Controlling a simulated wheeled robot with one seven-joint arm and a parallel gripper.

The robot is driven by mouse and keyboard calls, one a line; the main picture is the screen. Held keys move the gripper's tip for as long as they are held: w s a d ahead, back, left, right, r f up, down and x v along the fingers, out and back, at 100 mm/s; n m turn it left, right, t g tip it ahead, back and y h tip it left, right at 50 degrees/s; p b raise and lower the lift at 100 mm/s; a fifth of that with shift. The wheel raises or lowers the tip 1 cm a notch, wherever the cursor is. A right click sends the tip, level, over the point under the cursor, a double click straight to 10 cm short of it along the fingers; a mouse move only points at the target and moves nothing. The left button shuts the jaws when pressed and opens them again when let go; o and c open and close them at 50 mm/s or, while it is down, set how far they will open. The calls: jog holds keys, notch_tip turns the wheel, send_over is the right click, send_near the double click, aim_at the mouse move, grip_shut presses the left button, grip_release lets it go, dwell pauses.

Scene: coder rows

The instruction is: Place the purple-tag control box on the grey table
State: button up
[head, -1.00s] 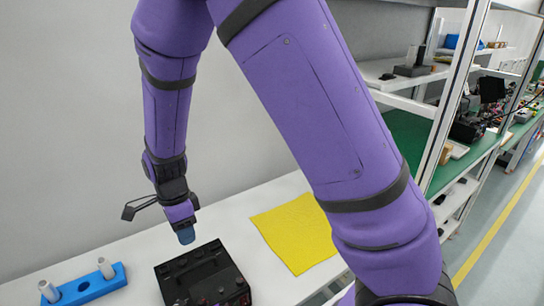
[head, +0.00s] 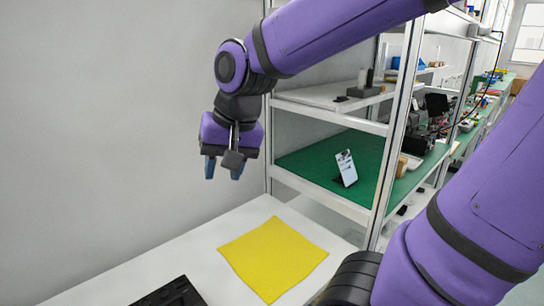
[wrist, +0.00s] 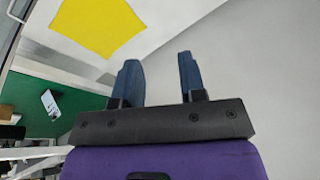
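A black box (head: 172,293) is cut off by the bottom edge of the head view, on a pale table (head: 190,243). No purple tag shows on the part in view, so I cannot tell whether it is the purple-tag control box. My gripper (head: 223,172) hangs in the air above the table, beyond the black box and up from the yellow cloth (head: 272,258). In the wrist view my gripper (wrist: 159,68) has its two blue fingers apart with nothing between them. The black box is not in the wrist view.
The yellow cloth lies flat on the table and also shows in the wrist view (wrist: 98,26). A metal shelf rack (head: 390,130) stands to the right, with a green surface (head: 325,160) bearing a small white card on a stand (head: 346,168). A plain wall is behind.

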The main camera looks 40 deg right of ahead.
jog(key=s+d+r+n+t, duration=0.1)
jog(key=s+d+n, duration=0.1)
jog(key=s, duration=0.2)
jog(key=s+d+r+n+t+h, duration=0.1)
jog(key=s+d+r+n, duration=0.1)
jog(key=s, duration=0.2)
jog(key=shift+s+r+n+h, duration=0.25)
jog(key=shift+n+h, duration=0.05)
jog(key=shift+n, duration=0.1)
dwell(0.6)
